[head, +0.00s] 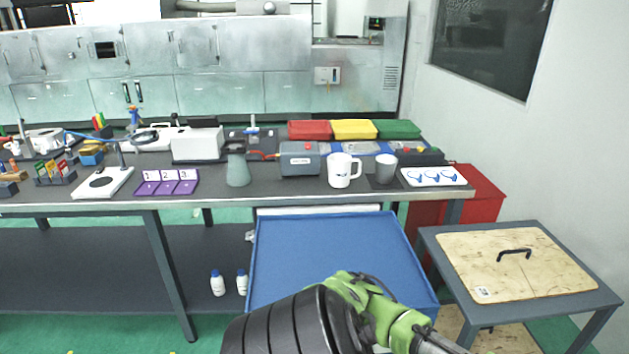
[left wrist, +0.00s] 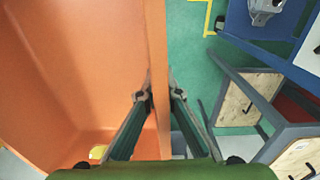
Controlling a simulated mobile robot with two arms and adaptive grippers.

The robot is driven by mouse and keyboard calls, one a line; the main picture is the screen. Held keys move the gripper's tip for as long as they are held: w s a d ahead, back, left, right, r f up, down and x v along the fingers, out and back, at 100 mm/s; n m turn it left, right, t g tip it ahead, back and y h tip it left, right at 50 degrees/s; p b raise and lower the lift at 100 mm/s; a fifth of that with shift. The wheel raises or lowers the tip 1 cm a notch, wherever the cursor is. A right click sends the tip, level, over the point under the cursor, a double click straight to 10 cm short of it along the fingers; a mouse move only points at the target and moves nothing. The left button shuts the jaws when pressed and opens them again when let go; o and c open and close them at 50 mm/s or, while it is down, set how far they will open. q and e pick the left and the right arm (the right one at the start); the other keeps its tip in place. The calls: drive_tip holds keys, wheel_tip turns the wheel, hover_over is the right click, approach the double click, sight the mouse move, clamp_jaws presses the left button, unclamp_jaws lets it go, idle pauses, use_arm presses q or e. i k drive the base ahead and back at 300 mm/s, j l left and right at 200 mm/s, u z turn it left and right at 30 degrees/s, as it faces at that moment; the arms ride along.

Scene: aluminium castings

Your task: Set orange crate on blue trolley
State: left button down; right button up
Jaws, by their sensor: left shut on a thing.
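In the left wrist view an orange crate (left wrist: 75,75) fills the left and middle, tilted in the picture. My left gripper (left wrist: 160,95) is shut on the crate's upright wall, one finger on each side of it. The crate does not show in the head view. The blue trolley (head: 335,250) stands in front of the bench in the head view, and its tray top looks empty where I can see it. No gripper fingers show in the head view, and my right gripper is not seen.
A grey-framed table (head: 435,258) with a wooden panel stands right of the trolley. The bench (head: 110,210) behind carries a mug (head: 343,170), bins and tools. In the left wrist view, a grey casting (left wrist: 262,10) lies on a blue surface (left wrist: 240,22) at top right.

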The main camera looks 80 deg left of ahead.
sight(337, 273)
drive_tip(key=u, duration=1.55)
drive_tip(key=j, duration=0.1)
